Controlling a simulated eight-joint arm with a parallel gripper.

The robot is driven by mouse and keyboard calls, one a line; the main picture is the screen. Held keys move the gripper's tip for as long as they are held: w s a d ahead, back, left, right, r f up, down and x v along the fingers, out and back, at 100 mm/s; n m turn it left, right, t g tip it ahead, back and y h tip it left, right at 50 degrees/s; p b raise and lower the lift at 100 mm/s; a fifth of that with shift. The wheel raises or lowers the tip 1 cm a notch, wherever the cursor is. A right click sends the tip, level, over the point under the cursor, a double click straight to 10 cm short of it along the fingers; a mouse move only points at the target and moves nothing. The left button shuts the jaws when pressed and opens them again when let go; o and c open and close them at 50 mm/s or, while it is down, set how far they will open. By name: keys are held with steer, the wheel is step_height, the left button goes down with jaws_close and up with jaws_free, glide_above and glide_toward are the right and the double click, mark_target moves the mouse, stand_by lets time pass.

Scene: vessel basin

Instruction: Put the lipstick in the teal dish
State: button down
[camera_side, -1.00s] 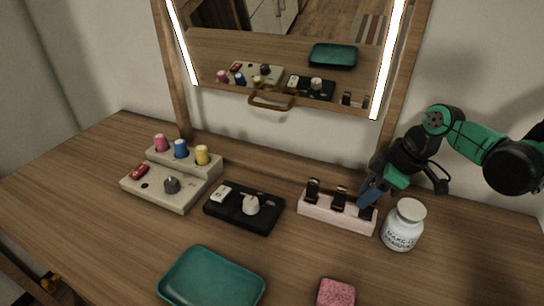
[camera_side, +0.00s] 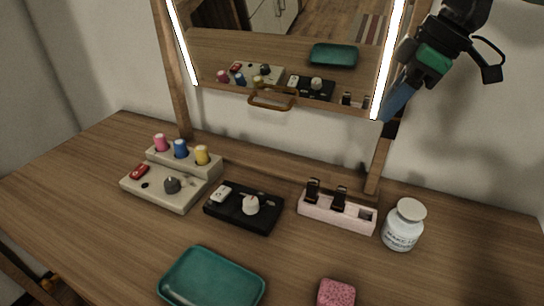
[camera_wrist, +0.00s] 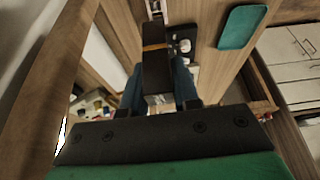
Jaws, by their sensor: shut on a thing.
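My gripper (camera_side: 396,102) is shut on a lipstick, high above the desk in front of the mirror's right post. In the wrist view the lipstick (camera_wrist: 155,62) is a black tube with an orange-gold band, between the blue fingers. In the side view only its dark end (camera_side: 390,130) shows below the fingertips. The teal dish (camera_side: 212,282) is empty at the front of the desk, left and well below my gripper. It also shows at the top right of the wrist view (camera_wrist: 241,27).
A pink holder (camera_side: 336,213) has two black lipsticks (camera_side: 340,200) standing in it and an empty right slot. A white jar (camera_side: 402,226), black tray (camera_side: 243,208), beige stand (camera_side: 165,186) and pink sponge (camera_side: 336,293) are nearby. The mirror (camera_side: 290,50) stands behind.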

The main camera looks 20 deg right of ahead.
steer(key=w+a+f+n+g, duration=0.2)
steer(key=w+a+n, duration=0.25)
steer(key=a, duration=0.65)
steer(key=n+g, duration=0.3)
steer(key=n, duration=0.5)
glide_above(177, 290)
steer(key=d, duration=0.2)
steer(key=shift+y, duration=0.4)
steer(key=f, duration=1.7)
steer(key=shift+w+f, duration=0.2)
steer(key=shift+w, duration=0.15)
steer(key=shift+f, duration=0.1)
steer(key=shift+f, duration=0.15)
steer(key=c, duration=0.7)
jaws_free()
steer(key=shift+o, duration=0.2)
